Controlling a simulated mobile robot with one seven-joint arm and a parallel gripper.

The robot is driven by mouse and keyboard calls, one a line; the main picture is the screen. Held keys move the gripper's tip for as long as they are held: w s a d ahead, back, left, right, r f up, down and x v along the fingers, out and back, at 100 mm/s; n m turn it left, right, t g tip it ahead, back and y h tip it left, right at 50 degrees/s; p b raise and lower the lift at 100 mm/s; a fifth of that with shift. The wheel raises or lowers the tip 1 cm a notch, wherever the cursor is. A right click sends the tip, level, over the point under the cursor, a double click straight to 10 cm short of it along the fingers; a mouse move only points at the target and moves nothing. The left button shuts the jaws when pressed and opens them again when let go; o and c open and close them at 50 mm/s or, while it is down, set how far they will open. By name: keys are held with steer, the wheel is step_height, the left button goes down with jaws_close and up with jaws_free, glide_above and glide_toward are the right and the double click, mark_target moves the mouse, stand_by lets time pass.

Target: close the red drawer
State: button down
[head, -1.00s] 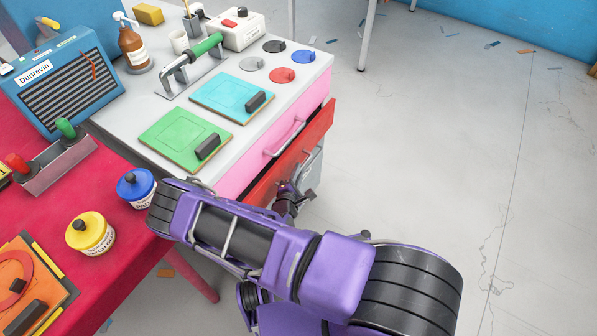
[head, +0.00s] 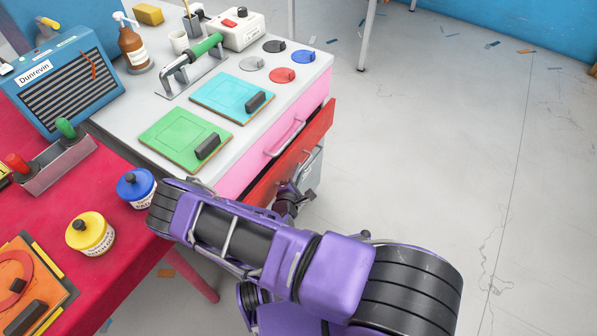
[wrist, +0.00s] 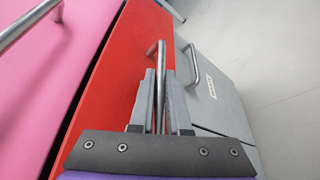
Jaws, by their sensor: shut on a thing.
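The red drawer (head: 318,130) is in the cabinet below the pink drawer (head: 277,147). In the head view it stands out past the pink front, so it is partly open. In the wrist view its red front (wrist: 122,75) fills the middle, with a metal bar handle (wrist: 161,60). My gripper (wrist: 163,75) is at that handle, its two grey fingers on either side of the bar and shut on it. In the head view my gripper (head: 290,195) is small and partly hidden by my purple arm, at the red drawer's front.
A grey drawer (wrist: 215,90) lies below the red one. The cabinet top holds a green board (head: 180,138), a cyan board (head: 225,95) and a green-handled tool (head: 205,47). A red table (head: 110,225) stands at left.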

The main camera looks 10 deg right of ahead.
mark_target(290, 166)
steer(key=shift+a, duration=0.1)
steer(key=shift+w+a, duration=1.2)
steer(key=c, duration=0.9)
jaws_free()
steer(key=p+v, duration=0.1)
steer(key=v, duration=1.6)
steer(key=shift+s+r, duration=0.1)
steer(key=shift+s, duration=0.15)
